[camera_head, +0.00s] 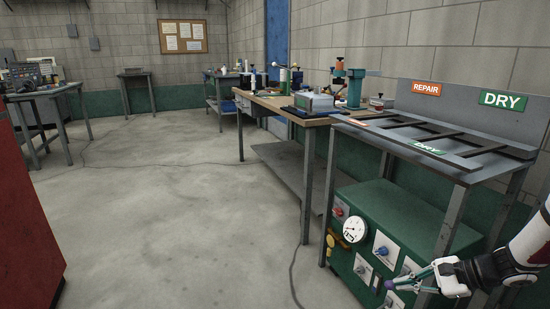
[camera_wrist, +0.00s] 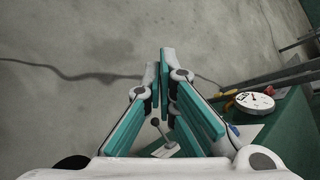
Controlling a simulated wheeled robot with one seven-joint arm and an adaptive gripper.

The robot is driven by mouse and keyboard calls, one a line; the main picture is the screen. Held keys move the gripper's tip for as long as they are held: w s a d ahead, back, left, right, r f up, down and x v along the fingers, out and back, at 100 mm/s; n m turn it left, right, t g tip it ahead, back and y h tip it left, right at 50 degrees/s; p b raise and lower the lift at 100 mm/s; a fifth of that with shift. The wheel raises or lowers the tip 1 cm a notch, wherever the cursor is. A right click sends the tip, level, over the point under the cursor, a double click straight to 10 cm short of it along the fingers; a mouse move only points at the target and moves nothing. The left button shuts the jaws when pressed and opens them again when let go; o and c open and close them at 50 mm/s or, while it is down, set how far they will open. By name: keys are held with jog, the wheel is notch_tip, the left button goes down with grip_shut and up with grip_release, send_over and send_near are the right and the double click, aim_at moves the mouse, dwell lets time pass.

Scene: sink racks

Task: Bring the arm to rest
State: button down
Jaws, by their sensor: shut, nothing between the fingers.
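My gripper (camera_head: 384,287) is at the lower right in the head view, in front of the green machine (camera_head: 400,212) under the rack table. Its teal-padded fingers are shut and hold nothing. In the wrist view the fingers (camera_wrist: 165,55) come together near the middle, with bare concrete floor beyond them. My white and black arm reaches in from the right edge of the head view.
The grey rack table (camera_head: 462,165) with REPAIR and DRY signs stands above the green machine. A pressure gauge (camera_head: 355,229) sits on the machine, close to my gripper. A wooden workbench (camera_head: 270,102) stands behind. A red cabinet (camera_head: 25,225) is at left. The floor between is clear.

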jog(key=s+a+r+n+g+h, duration=0.25)
jog(key=s+a+r+n, duration=0.25)
jog(key=s+a+r, duration=0.4)
jog(key=s+a+r+n+g+h, duration=0.1)
jog(key=s+a+r+n+g, duration=0.3)
jog(key=a+r, duration=0.55)
jog(key=s+d+r+n+t+h, duration=0.1)
jog(key=s+r+n+h, duration=0.25)
jog(key=s, duration=0.75)
jog(key=s+d+r+n+h, duration=0.15)
jog(key=s+n, duration=0.35)
jog(key=s, duration=0.6)
notch_tip(320, 180, up, 32)
jog(key=t+p, duration=0.4)
jog(key=p, duration=2.6)
jog(key=shift+a+r+h, duration=0.25)
jog(key=shift+h, duration=0.2)
jog(key=shift+w, duration=0.15)
